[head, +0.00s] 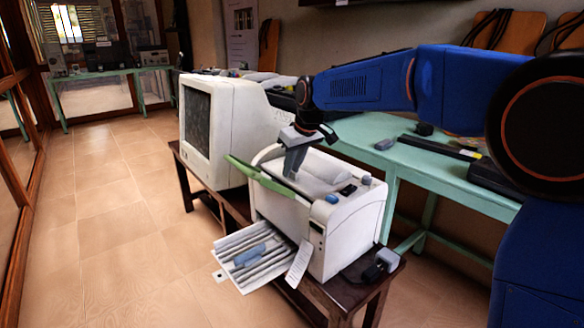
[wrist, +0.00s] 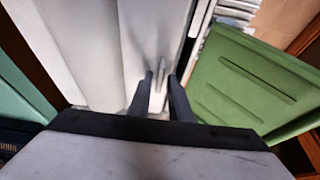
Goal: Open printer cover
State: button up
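The white printer (head: 337,240) stands on a dark wooden bench. A green panel (head: 262,183) sticks out along its upper front edge. It fills the right side of the wrist view (wrist: 245,85). I cannot tell whether this panel is the cover. The printer's white top (wrist: 90,40) lies below my gripper in the wrist view. My gripper (head: 292,172) points down over the printer's top, just behind the green panel. Its two dark fingers (wrist: 161,82) stand a little apart, with a thin pale ridge (wrist: 162,72) showing between or beyond their tips. Contact is unclear.
A ribbed paper tray (head: 246,256) with a blue object juts from the printer's lower front. An old monitor (head: 212,130) stands close on the left. A green table (head: 440,165) with small items is behind. The tiled floor (head: 110,220) at left is clear.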

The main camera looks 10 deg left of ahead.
grip_shut()
jog(key=shift+w+r, duration=0.1)
dwell(1.2)
